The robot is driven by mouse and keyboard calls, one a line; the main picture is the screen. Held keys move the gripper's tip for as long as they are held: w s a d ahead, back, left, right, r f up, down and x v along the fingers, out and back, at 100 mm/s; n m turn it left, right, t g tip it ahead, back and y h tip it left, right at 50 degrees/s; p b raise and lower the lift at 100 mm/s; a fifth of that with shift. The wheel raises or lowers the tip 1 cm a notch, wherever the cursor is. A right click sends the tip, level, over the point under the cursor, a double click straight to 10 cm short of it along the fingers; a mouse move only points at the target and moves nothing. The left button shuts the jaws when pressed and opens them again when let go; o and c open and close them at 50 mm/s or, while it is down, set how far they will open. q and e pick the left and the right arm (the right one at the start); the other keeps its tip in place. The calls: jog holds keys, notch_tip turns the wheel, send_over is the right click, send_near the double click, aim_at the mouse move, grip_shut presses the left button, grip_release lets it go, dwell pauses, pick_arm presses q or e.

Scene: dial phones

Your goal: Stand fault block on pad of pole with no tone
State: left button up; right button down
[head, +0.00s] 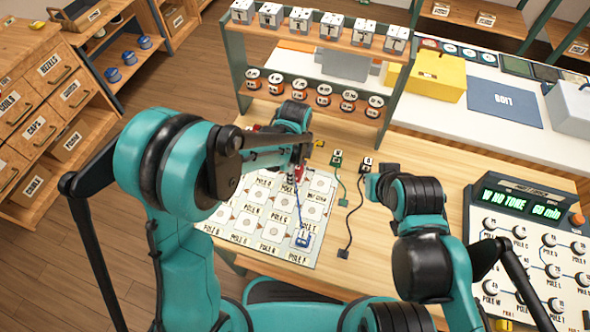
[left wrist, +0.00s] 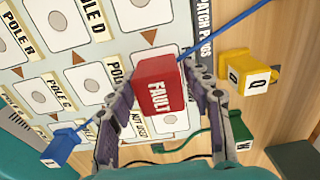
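The red fault block (left wrist: 158,88) sits between the two fingers of my left gripper (left wrist: 160,68) in the left wrist view. The fingertips press its sides and its FAULT label faces the camera. In the head view my left gripper (head: 300,165) holds it (head: 300,173) over the right part of the pole board (head: 222,214). The board has rows of white pads with pole labels, partly hidden by my left arm. The console display (head: 522,203) seems to read W NO TONE, 60 min. My right gripper (head: 378,182) is at the board's right, its fingers unclear.
A blue plug (head: 303,239) stands on the board's front right, its cord running up past my left gripper. Yellow (head: 319,143), green (head: 337,160) and black (head: 367,162) plugs lie behind. A rack (head: 320,75) of labelled blocks and cans stands at the back.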

pick_arm(q)
jog(key=shift+r, duration=0.15)
jog(key=shift+r+p, duration=0.3)
jog(key=shift+r, duration=0.1)
notch_tip(320, 180, up, 11)
jog(key=p, duration=0.4)
jog(key=s+a+r+n+t, duration=0.3)
jog(key=s+a+n, duration=0.3)
jog(key=a+n, duration=0.3)
jog(key=s+a+r+n+t, duration=0.4)
jog(key=a+n, duration=0.4)
jog(key=n, duration=0.4)
jog(key=shift+s+a+r+n, duration=0.35)
jog(key=shift+s+r, duration=0.45)
jog(key=shift+s, duration=0.3)
